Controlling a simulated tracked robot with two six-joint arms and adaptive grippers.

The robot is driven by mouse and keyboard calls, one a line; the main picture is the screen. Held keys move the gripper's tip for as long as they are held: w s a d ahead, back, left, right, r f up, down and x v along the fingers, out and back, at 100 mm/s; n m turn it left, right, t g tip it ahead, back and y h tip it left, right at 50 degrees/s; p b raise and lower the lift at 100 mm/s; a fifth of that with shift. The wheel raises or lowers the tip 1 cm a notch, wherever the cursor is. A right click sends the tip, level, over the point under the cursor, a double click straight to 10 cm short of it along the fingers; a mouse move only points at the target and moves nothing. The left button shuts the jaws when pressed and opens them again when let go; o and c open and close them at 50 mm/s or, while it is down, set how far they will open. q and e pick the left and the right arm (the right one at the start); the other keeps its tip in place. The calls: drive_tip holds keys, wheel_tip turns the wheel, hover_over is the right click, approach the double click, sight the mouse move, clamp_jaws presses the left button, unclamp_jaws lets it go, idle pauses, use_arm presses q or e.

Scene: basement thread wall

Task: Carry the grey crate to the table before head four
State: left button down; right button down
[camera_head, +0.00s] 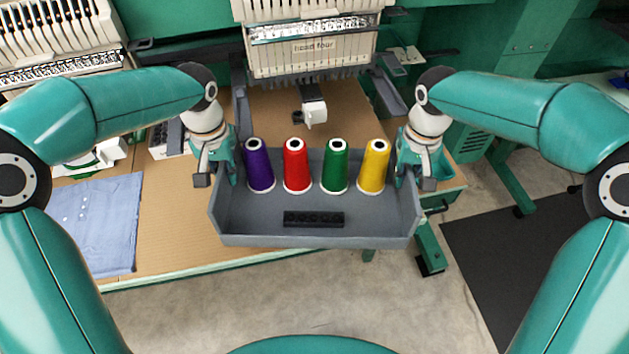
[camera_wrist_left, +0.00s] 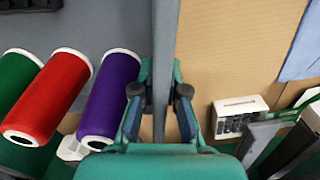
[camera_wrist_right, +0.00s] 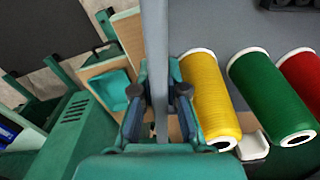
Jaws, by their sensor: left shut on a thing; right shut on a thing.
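The grey crate (camera_head: 310,239) is held between my two grippers, in front of the machine head labelled head four (camera_head: 314,46). Its back part overlaps the brown table (camera_head: 270,105) in the head view, and its front reaches past the table's front edge. I cannot tell whether it touches the table. In it stand purple (camera_head: 259,166), red (camera_head: 297,166), green (camera_head: 335,166) and yellow (camera_head: 374,166) thread cones, with a black block (camera_head: 313,219) in front. My left gripper (camera_wrist_left: 160,95) is shut on the crate's left wall. My right gripper (camera_wrist_right: 160,95) is shut on its right wall.
A folded blue cloth (camera_head: 97,222) lies on the table at the left, with a small white box (camera_head: 168,141) behind it. A white machine part (camera_head: 313,111) hangs just behind the crate. A dark mat (camera_head: 520,265) covers the floor at the right.

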sight(229, 186)
use_arm(q)
drive_tip(key=shift+s, duration=0.1)
use_arm(e)
drive_tip(key=shift+s, duration=0.15)
